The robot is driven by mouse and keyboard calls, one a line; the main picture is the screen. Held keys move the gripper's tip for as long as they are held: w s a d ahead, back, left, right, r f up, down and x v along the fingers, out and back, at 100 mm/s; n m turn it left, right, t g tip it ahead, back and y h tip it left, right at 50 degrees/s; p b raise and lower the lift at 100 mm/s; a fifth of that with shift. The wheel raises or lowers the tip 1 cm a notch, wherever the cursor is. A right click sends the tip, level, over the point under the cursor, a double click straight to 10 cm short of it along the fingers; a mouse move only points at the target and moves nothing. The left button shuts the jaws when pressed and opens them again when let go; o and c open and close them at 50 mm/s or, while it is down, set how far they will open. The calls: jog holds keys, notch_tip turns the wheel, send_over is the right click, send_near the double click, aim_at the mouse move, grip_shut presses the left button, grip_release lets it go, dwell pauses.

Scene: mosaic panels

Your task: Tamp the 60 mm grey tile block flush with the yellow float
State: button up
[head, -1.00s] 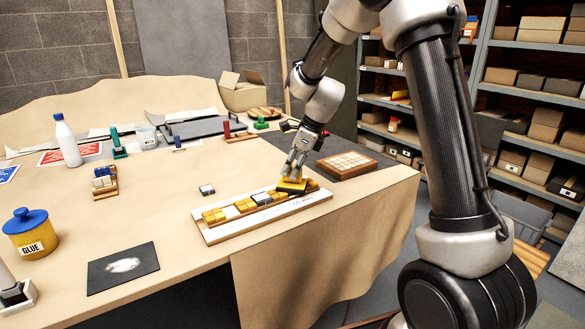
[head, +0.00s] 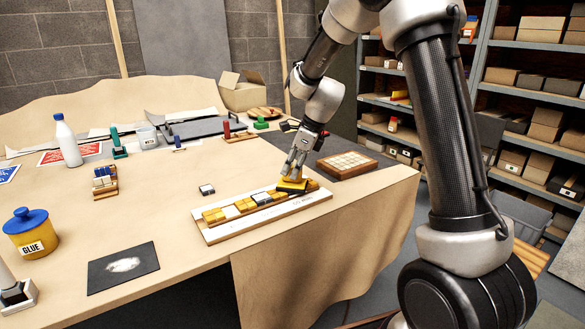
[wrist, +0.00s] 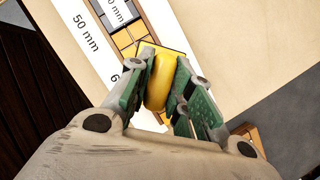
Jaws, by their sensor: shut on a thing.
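In the wrist view the rounded yellow handle (wrist: 159,82) lies between my green-padded fingers. The float is over or on the tile row; I cannot tell if it presses down. The white panel (head: 225,236) holds yellow, white and grey tiles. A grey block (wrist: 118,12) with print ending in "mm" shows beyond the float. The panel edge reads "50 mm" and a "6" partly hidden by my finger. The 60 mm grey block cannot be made out, perhaps under the float.
A loose small grey-and-white block (head: 207,190) lies behind the panel. A tiled wooden board (head: 347,165) lies to the right. A glue pot (head: 30,235), a dark sheet (head: 122,268) and a tile rack (head: 105,183) stand left. The table's front edge is close.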

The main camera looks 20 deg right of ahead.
jog(key=shift+s+f, duration=0.1)
jog(key=shift+f, duration=0.05)
jog(key=shift+r, duration=3.55)
